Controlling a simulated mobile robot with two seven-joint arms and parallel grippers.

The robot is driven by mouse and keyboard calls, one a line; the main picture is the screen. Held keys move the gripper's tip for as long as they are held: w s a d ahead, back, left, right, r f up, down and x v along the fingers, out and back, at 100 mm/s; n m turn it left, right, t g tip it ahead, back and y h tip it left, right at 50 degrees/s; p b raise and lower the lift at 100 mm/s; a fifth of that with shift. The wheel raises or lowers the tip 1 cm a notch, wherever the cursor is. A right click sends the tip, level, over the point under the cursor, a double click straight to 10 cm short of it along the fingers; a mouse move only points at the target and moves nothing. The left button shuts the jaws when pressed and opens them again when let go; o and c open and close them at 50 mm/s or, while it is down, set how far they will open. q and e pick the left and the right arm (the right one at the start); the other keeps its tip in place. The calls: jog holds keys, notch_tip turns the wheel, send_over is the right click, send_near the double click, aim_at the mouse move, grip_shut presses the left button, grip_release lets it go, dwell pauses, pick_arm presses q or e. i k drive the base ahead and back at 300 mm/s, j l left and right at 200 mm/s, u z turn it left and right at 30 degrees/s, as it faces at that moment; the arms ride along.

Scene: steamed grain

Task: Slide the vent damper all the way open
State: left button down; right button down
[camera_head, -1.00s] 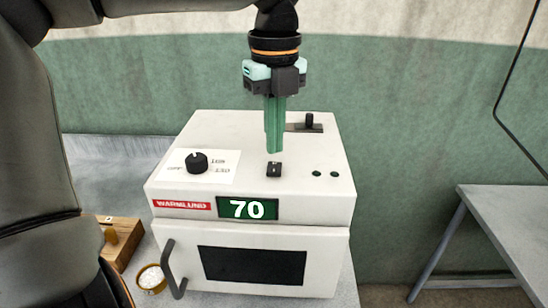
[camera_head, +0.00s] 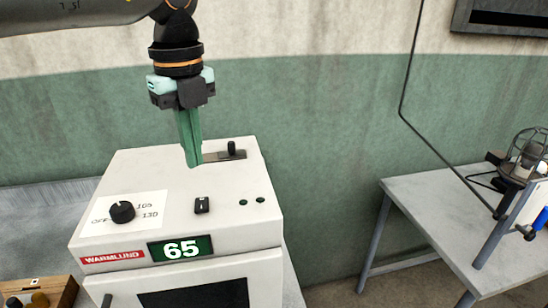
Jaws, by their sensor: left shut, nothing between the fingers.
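The vent damper (camera_head: 231,149) is a small black knob on a dark slotted plate (camera_head: 212,157) at the back right of the white oven's top (camera_head: 150,172). The knob stands toward the right end of the plate. My left gripper (camera_head: 193,163) comes down from above with its green fingers shut and empty. In the picture its tips are just left of the damper knob and overlap the plate's left part; I cannot tell whether they touch it. My right gripper is not in view.
The oven's top also has a black dial (camera_head: 122,211), a black switch (camera_head: 201,205) and two small green lights. Its display (camera_head: 181,248) reads 65. A grey table (camera_head: 450,215) with a caged lamp (camera_head: 528,155) stands at right.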

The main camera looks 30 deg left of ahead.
aim_at(232, 152)
jog(key=k, duration=1.5)
